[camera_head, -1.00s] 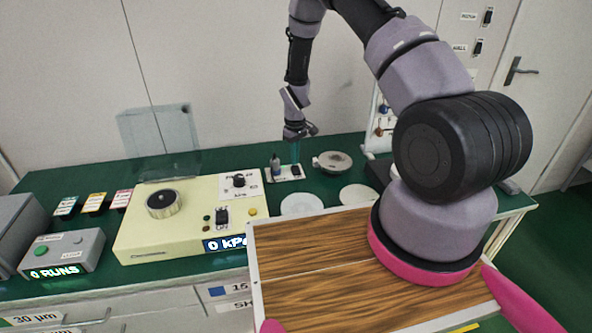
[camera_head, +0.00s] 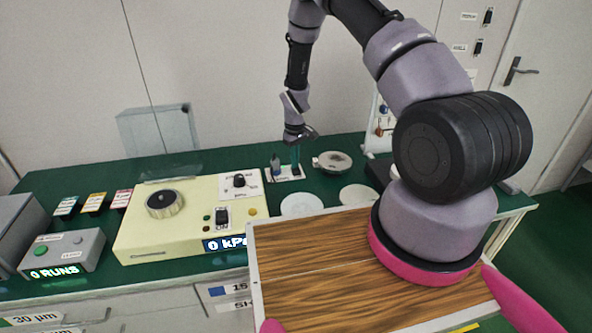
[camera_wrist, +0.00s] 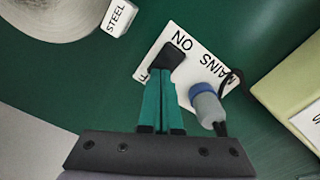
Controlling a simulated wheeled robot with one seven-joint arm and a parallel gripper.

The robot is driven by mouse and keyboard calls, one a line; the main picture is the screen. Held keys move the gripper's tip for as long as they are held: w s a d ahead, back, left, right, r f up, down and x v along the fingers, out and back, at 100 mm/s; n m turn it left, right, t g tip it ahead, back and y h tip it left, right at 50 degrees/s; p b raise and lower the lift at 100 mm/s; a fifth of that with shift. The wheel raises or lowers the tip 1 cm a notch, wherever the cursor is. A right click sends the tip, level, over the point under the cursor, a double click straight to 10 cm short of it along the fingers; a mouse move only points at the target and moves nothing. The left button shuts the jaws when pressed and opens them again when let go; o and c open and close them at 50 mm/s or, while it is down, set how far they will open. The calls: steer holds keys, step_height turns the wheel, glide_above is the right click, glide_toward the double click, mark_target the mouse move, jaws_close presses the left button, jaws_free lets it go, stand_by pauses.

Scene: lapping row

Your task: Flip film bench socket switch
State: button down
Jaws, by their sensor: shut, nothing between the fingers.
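The film bench socket is a white plate (camera_wrist: 208,62) flat on the green bench, printed with ON and a partly hidden MAINS. A black rocker switch (camera_wrist: 172,56) sits on it, partly covered by my fingertips. A blue and grey plug (camera_wrist: 206,105) with a dark cable stands on the plate beside the switch. My gripper (camera_wrist: 166,72) has its green fingers together and empty, with the tips at the switch; I cannot tell whether they touch it. In the head view my gripper (camera_head: 295,168) points down over the same white plate (camera_head: 283,178), beside the plug (camera_head: 275,163).
A cream control box (camera_head: 150,235) with a dial stands left of the socket. A round metal piece (camera_head: 335,160) and pale discs (camera_head: 301,204) lie to the right and in front. A STEEL label (camera_wrist: 118,18) shows near the socket. Green bench between them is bare.

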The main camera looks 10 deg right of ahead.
steer(key=shift+r, duration=3.5)
steer(key=s+d+r+m+t, duration=0.1)
steer(key=s+r+m, duration=0.1)
steer(key=r, duration=0.8)
steer(key=s+d+r+m+t+y, duration=0.1)
steer(key=s+r, duration=0.2)
steer(key=r, duration=0.8)
steer(key=s+d+r+m+t, duration=0.1)
steer(key=s+d+r+m, duration=0.1)
steer(key=r, duration=0.8)
steer(key=s+d+r+m+t, duration=0.1)
steer(key=s+r+m+t, duration=0.1)
steer(key=s+r, duration=0.5)
steer(key=s+r+m+t+y, duration=0.1)
steer(key=s+r, duration=0.6)
steer(key=s, duration=0.9)
steer(key=shift+d+r+m+t, duration=0.2)
steer(key=shift+d+m+t, duration=0.3)
steer(key=shift+m, duration=0.6)
